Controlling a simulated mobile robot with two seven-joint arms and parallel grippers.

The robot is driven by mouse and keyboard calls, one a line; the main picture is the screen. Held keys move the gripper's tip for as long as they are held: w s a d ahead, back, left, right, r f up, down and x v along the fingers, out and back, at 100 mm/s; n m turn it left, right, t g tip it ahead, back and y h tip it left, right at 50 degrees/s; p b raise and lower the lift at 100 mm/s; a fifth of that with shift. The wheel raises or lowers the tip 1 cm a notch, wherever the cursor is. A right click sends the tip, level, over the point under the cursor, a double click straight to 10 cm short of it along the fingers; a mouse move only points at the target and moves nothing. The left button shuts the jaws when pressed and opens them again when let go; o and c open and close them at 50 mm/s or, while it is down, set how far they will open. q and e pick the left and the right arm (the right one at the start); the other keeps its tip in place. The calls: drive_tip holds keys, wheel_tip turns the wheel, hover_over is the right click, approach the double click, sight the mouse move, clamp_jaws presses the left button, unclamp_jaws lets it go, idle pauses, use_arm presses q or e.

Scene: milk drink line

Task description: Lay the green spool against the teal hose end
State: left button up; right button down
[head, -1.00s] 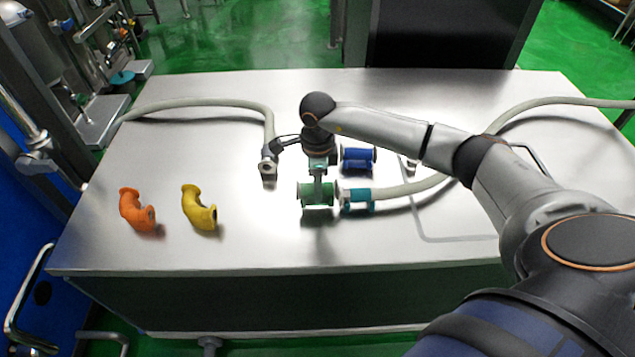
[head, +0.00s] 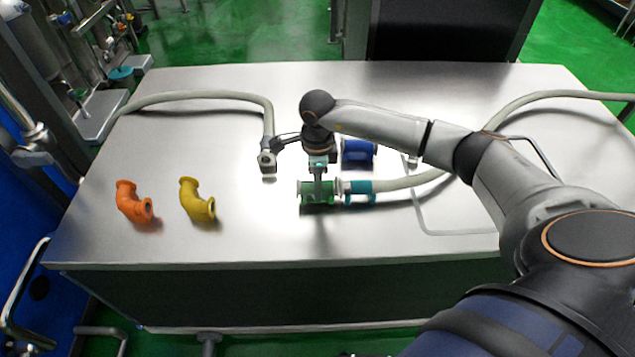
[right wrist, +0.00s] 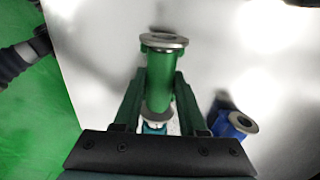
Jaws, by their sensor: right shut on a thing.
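The green spool (head: 318,193) lies on its side at the left end of the teal hose end (head: 360,187), very close to it. I cannot tell if their faces touch. My right gripper (head: 319,172) reaches down from above and is shut on the green spool. In the right wrist view the green spool (right wrist: 163,75) sits between the fingers of my right gripper (right wrist: 160,92), with a steel flange at each end. A bit of teal (right wrist: 155,128) shows just beyond the lower flange there. My left gripper is not in view.
A grey hose with a steel end (head: 268,158) lies to the left. Orange (head: 133,202) and yellow (head: 197,199) elbows lie at the left. The table's front strip is clear.

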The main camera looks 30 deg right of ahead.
drive_tip(key=shift+f, duration=0.25)
drive_tip(key=shift+c, duration=1.9)
unclamp_jaws()
drive_tip(key=shift+f, duration=0.1)
wheel_tip(320, 180, up, 13)
drive_tip(key=shift+f, duration=0.15)
